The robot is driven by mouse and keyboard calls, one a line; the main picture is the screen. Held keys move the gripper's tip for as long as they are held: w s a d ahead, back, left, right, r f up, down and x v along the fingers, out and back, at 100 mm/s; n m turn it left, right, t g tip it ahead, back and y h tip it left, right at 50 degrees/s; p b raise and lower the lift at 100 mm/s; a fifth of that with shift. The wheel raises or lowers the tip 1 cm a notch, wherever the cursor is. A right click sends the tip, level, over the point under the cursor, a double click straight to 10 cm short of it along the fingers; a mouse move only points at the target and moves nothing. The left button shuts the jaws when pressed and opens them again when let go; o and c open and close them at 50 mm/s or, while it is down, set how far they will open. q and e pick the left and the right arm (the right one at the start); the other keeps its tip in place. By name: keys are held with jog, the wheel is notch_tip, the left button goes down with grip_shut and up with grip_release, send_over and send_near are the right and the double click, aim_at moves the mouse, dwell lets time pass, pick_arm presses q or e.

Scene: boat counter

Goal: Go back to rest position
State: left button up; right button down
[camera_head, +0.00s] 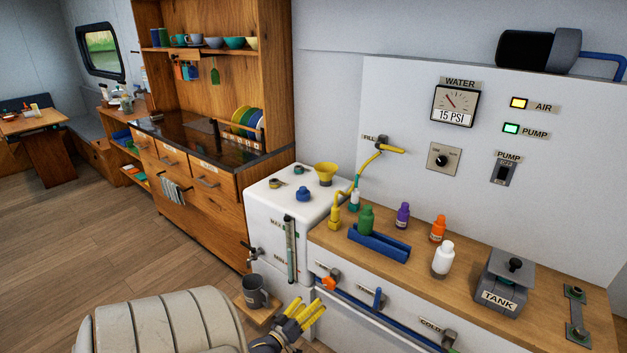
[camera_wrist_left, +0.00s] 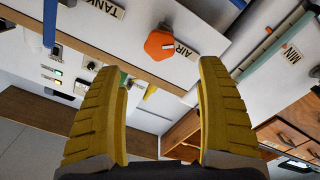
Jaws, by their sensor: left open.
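My left gripper (camera_head: 300,316) has yellow ribbed fingers and shows at the bottom middle of the head view, in front of the counter and just right of a dark mug. In the left wrist view its two fingers (camera_wrist_left: 162,110) stand wide apart with nothing between them. An orange knob (camera_wrist_left: 160,45) labelled AIR lies beyond the fingertips in that view. The same orange knob (camera_head: 329,283) is on the counter front in the head view, a little above and right of the gripper. My right gripper is in neither view.
A grey mug (camera_head: 254,291) stands on a small wooden shelf left of the gripper. A padded seat (camera_head: 165,325) is at the bottom left. The wooden countertop (camera_head: 470,292) carries several small bottles, a blue rack (camera_head: 379,243) and a TANK pedal (camera_head: 505,283). The floor at left is clear.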

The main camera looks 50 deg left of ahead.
pick_arm(q)
jog(key=shift+s, duration=0.1)
dwell(0.4)
jog(key=s+d+f+m+g+h, duration=0.1)
jog(key=s+d+f+m+g, duration=0.25)
jog(key=s+f, duration=0.45)
jog(key=s+d+f+m+g+h, duration=0.1)
jog(key=s+d+f+m+g, duration=0.3)
jog(key=f, duration=0.8)
jog(key=s+d+f+m+g+h, duration=0.2)
jog(key=s+d+f+m+g, duration=0.15)
jog(key=s+f, duration=0.45)
jog(key=s+d+f+m+g, duration=0.1)
jog(key=s+d+f, duration=0.3)
jog(key=s+d, duration=0.2)
jog(key=s+d+f+m+g, duration=0.1)
jog(key=s+d+f+g, duration=0.1)
jog(key=s+d, duration=0.4)
jog(key=s+d+f+m+g+h, duration=0.1)
jog(key=s+d+f, duration=0.4)
jog(key=d, duration=0.3)
jog(key=shift+s+d+f+g, duration=0.35)
jog(key=shift+s+d+g, duration=0.05)
